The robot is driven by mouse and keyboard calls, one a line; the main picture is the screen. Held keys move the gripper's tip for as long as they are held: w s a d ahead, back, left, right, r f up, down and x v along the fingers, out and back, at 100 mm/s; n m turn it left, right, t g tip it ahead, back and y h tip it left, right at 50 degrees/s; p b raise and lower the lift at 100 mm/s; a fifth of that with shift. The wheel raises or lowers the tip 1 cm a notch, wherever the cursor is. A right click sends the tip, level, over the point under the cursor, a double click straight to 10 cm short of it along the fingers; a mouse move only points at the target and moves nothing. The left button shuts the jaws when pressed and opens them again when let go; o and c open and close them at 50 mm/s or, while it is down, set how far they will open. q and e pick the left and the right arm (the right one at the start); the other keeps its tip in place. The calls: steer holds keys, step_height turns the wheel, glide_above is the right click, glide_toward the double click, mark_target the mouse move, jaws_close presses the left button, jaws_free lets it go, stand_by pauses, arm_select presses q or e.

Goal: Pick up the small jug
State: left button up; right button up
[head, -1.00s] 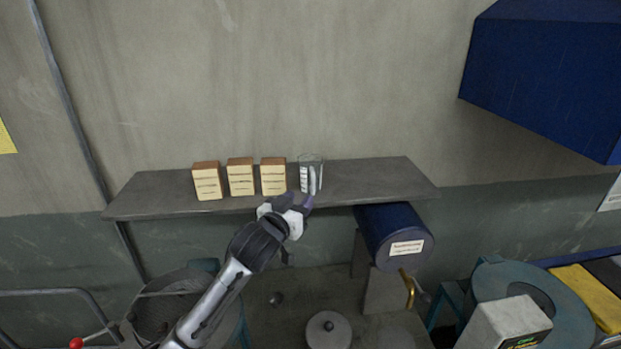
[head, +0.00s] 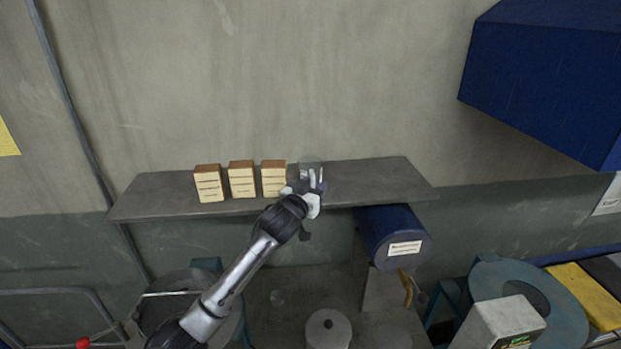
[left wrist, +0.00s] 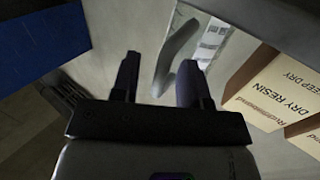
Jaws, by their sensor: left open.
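The small jug (head: 309,161) is clear glass and stands on the grey shelf (head: 370,180), right of the boxes. My left gripper (head: 313,178) is in front of it and hides most of it. In the left wrist view the jug (left wrist: 212,45) shows a scale of white marks and a curved handle (left wrist: 172,52). The open left fingers (left wrist: 158,82) point toward the jug. The handle appears in the gap between them, near the right finger; I cannot tell whether they touch. My right gripper is out of view.
Several cream boxes with brown tops stand left of the jug; the nearest box (head: 273,180) is close to my gripper. A dark blue drum (head: 393,240) lies below the shelf. A large blue hood (head: 545,75) hangs at the upper right. The shelf's right end is clear.

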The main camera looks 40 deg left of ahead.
arm_select(q)
steer(key=shift+w, duration=0.1)
steer(key=shift+c, duration=0.5)
jaws_close()
